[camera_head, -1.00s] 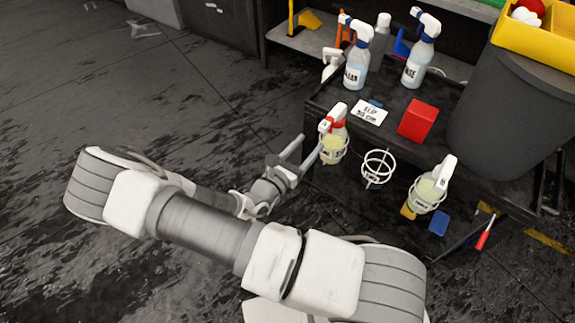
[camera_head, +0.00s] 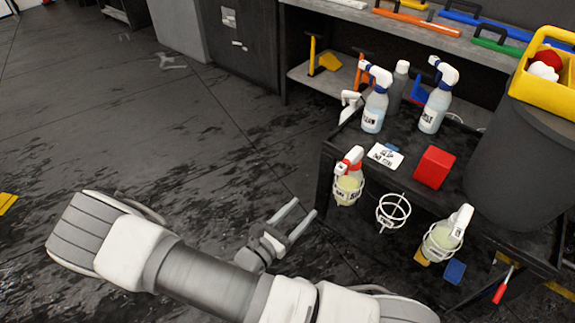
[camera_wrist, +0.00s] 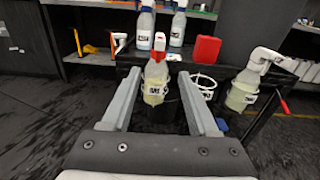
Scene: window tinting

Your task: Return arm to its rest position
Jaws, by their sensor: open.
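My gripper (camera_head: 297,219) is open and empty in the head view, over the floor to the left of the black cart (camera_head: 326,178). In the wrist view its two fingers (camera_wrist: 158,100) point toward the cart with nothing between them. A spray bottle with a red and white head (camera_head: 348,178) sits in a white ring holder on the cart's near side; in the wrist view this bottle (camera_wrist: 156,80) appears beyond the fingers, apart from them. My arm stretches across the lower part of the head view.
An empty ring holder (camera_head: 393,212) and another spray bottle (camera_head: 444,236) in a ring are on the cart's side. A dark bin (camera_head: 520,150) stands right. Floor at left is clear.

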